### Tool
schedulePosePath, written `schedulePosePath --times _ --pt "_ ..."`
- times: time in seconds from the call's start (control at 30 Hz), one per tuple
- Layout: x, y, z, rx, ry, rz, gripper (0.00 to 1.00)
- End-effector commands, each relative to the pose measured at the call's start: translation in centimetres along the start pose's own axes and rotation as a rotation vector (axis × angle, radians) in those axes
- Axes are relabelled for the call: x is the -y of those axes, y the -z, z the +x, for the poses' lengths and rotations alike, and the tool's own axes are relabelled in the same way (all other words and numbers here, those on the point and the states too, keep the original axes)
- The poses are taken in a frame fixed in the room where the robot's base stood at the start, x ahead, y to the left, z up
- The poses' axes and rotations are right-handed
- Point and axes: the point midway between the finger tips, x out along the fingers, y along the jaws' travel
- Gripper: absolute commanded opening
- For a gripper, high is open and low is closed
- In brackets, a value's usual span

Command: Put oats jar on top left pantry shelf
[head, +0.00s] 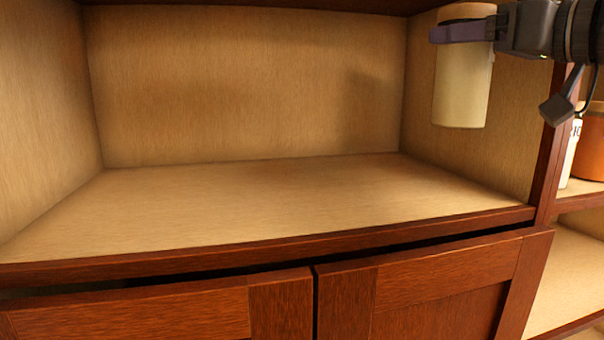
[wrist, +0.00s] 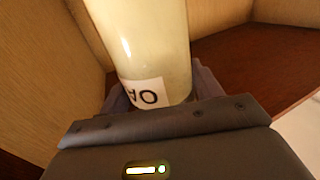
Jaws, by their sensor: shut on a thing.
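The oats jar (head: 462,88) is a cream cylinder with a tan top, at the upper right of the head view. My gripper (head: 465,30) is shut around its upper part and holds it upright in the air in front of the shelf's right wall. In the wrist view, the jar (wrist: 145,45) stands between the fingers (wrist: 155,95), and a white label with the letters "OA" shows upside down. The wide shelf compartment (head: 270,200) has a bare light-wood floor with nothing on it. The jar's underside is clear of the shelf floor.
A dark red-brown front edge (head: 270,245) runs along the shelf, with cabinet doors (head: 415,290) below. A dark upright post (head: 553,150) divides off shelves at right, where a terracotta-coloured container (head: 592,150) and a white labelled item (head: 571,155) stand. A dark board (head: 260,5) is overhead.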

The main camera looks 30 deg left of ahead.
Motion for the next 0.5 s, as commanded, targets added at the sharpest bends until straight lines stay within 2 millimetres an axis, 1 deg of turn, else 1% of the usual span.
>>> schedulePosePath --times 0.03,0.1,0.17,0.27,0.5 --pt "0.1 0.0 1.5 -0.001 0.026 0.001 0.23" --pt "0.1 -0.4 2.8 -0.002 0.044 -0.001 0.23" --pt "0.1 -0.6 3.4 -0.002 0.052 -0.001 0.23" --pt "0.1 -0.7 3.7 -0.002 0.056 -0.003 0.23" --pt "0.1 -0.7 3.6 -0.002 0.054 -0.003 0.23"
